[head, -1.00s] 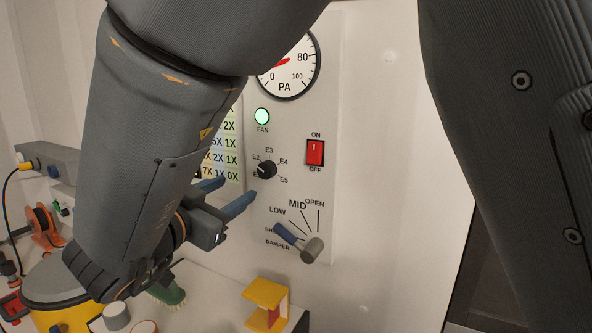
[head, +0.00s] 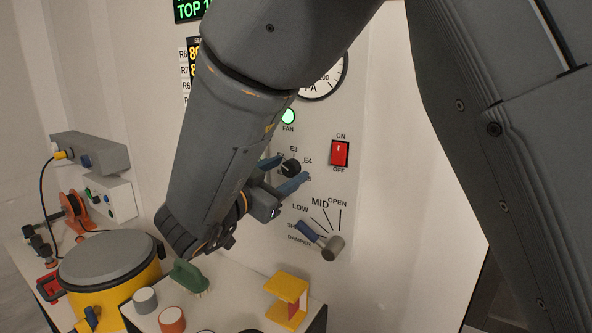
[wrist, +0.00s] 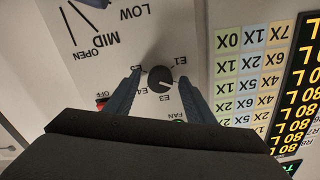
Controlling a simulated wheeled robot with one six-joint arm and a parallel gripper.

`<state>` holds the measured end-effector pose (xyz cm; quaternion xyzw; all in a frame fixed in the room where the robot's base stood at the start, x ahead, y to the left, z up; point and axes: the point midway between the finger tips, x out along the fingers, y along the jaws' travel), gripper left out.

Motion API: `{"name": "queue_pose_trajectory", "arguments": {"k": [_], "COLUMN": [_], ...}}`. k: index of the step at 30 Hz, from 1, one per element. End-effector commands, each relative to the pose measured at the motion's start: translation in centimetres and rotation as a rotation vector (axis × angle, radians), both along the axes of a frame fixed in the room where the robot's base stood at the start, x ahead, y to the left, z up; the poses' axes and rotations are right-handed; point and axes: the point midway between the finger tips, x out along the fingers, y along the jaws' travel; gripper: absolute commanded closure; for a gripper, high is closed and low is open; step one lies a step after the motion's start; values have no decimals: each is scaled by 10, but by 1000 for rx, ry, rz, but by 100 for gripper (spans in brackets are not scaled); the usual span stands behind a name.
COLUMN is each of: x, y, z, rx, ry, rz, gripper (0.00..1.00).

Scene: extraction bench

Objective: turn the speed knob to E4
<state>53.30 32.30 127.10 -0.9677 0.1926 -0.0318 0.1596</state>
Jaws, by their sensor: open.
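The speed knob (head: 291,168) is a round black dial on the grey panel, with labels E1 to E5 around it. It also shows in the upside-down wrist view (wrist: 160,79). Its pale pointer mark seems to lie on the E1–E2 side there; the E2 label is hidden by a finger. The E4 label (head: 308,160) is right of the knob in the head view. My gripper (head: 294,169) is open, with its blue fingers on either side of the knob. In the wrist view the fingers (wrist: 159,74) stand apart from it, with gaps both sides.
The damper lever (head: 332,246) sticks out below the knob. A red ON/OFF switch (head: 339,153) is to the right, and a green FAN lamp (head: 288,116) is above. A yellow bracket (head: 289,296) and a yellow pot (head: 110,277) stand on the bench below.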

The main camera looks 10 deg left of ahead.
Motion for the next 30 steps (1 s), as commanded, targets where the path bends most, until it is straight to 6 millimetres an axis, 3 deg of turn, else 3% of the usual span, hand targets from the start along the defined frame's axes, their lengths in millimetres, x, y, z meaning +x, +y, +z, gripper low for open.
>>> {"name": "queue_pose_trajectory", "arguments": {"k": [4, 12, 22, 30], "x": [0, 0, 0, 0], "y": [0, 0, 0, 1], "z": [0, 0, -1, -2], "rx": [0, 0, 52, 220], "ry": [0, 0, -22, -91], "rz": [0, 0, 1, 1], "gripper": [51, 92, 92, 92]}}
